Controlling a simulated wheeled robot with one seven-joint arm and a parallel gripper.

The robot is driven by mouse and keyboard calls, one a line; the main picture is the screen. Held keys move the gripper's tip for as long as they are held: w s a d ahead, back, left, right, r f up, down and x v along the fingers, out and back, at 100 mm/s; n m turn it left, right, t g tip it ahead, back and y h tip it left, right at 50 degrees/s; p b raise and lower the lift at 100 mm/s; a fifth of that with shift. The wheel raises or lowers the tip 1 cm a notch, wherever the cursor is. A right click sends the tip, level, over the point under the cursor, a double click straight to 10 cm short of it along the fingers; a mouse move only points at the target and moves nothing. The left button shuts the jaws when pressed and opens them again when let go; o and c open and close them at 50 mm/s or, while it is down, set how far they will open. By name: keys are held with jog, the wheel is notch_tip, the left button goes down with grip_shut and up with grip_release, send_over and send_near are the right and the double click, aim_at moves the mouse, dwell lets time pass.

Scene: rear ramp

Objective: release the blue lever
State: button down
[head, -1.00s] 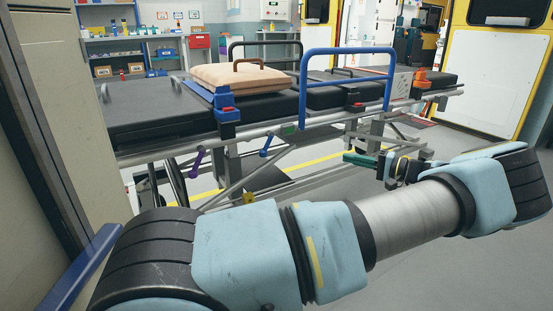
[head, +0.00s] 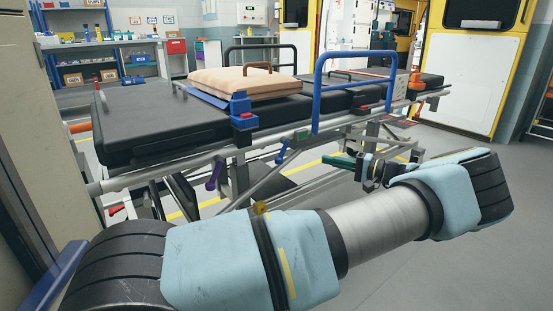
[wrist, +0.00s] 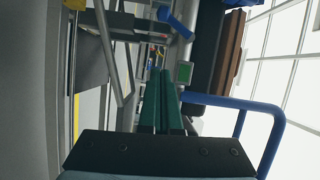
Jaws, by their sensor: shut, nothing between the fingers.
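The blue lever (head: 281,154) hangs from the near side rail of the stretcher (head: 150,157). It also shows at the top of the wrist view (wrist: 175,22), beyond my fingertips. A purple lever (head: 215,174) hangs further left on the same rail. My gripper (head: 329,159) is to the right of the blue lever, its green fingers pointing left towards it with a gap between. In the wrist view the fingers (wrist: 159,72) are together, with nothing between them. A small green square (wrist: 185,72) on the stretcher side shows just beside the fingertips.
The blue side guard (head: 317,100) rises from the stretcher above my gripper; it runs close beside the fingers in the wrist view. A beige cushion (head: 240,84) lies on the mattress. A cabinet side (head: 20,140) stands at the left. Floor at the right is clear.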

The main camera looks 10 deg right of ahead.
aim_at(283, 152)
jog(key=shift+a, duration=0.15)
jog(key=shift+w+a, duration=0.1)
jog(key=w+a+b, duration=0.2)
jog(key=w+a, duration=0.1)
jog(key=a, duration=0.8)
jog(key=shift+w+f+b, duration=0.15)
jog(key=shift+f+b, duration=0.15)
jog(key=shift+b, duration=0.05)
